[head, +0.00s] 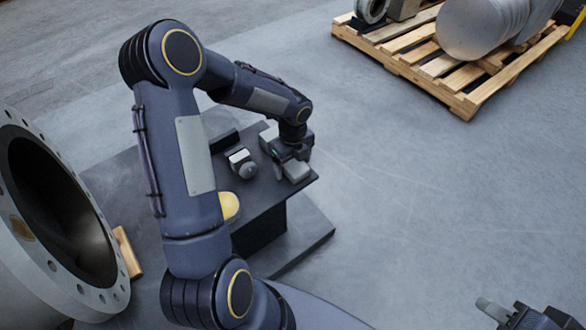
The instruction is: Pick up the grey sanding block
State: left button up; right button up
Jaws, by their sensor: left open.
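A light grey block (297,173), which looks like the sanding block, sits near the right edge of the dark table (262,196). My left gripper (291,158) is directly over it, pointing down and open. The gripper hides part of the block, and I cannot tell whether the fingers touch it. My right gripper (492,309) is low at the bottom right, far from the table; its finger opening is not clear.
A grey and black fitting (242,163) stands left of my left gripper. Another light grey piece (268,137) lies behind it. A yellow rounded object (229,205) is partly hidden by my arm. A large flanged pipe (62,215) stands at left; a loaded pallet (440,68) is back right.

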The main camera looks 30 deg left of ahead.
aim_at(291, 164)
pick_arm(q)
jog(key=shift+f, duration=0.3)
jog(key=shift+r, duration=0.1)
jog(key=c, duration=1.1)
jog(key=shift+c, duration=0.2)
jog(key=shift+r, duration=0.1)
jog(key=shift+r, duration=0.6)
jog(key=r, duration=0.1)
jog(key=r+p, duration=0.1)
jog(key=shift+s+r, duration=0.3)
jog(key=shift+r, duration=0.1)
jog(key=s+r+p, duration=0.3)
jog(key=s+r, duration=0.5)
jog(key=s, duration=0.5)
jog(key=shift+s+r, duration=0.25)
jog(key=shift+r, duration=0.15)
